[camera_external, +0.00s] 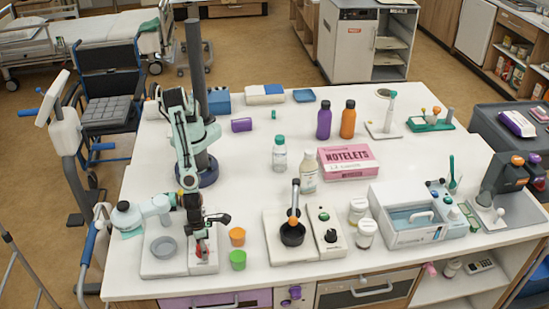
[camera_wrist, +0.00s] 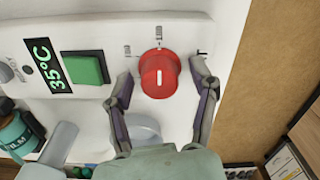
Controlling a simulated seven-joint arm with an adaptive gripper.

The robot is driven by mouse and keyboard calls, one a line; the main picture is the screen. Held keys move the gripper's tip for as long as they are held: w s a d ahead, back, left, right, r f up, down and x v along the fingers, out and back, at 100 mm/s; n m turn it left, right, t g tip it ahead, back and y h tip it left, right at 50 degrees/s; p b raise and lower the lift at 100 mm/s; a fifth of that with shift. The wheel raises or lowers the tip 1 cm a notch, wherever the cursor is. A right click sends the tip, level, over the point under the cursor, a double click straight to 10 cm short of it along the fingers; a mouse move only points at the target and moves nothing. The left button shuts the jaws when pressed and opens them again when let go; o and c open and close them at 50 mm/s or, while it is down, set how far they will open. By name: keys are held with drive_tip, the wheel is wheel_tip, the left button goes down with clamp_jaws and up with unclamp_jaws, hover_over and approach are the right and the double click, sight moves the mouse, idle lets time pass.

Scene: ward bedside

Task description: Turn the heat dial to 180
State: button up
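The heat dial looks to be the round red knob (camera_wrist: 160,74) on a white appliance; its white pointer line stands about upright in the wrist view. My gripper (camera_wrist: 162,76) is open, with one finger on each side of the knob and a small gap seeming to remain on both sides. In the external view my gripper (camera_external: 205,236) points down over the appliance (camera_external: 150,268) at the table's front left.
A green square button (camera_wrist: 84,68) and a display (camera_wrist: 48,66) reading 35°C sit left of the knob. A grey dish (camera_external: 163,246) is on the appliance.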

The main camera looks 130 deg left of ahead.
wheel_tip(320, 180, up, 12)
idle(0.6)
idle(0.5)
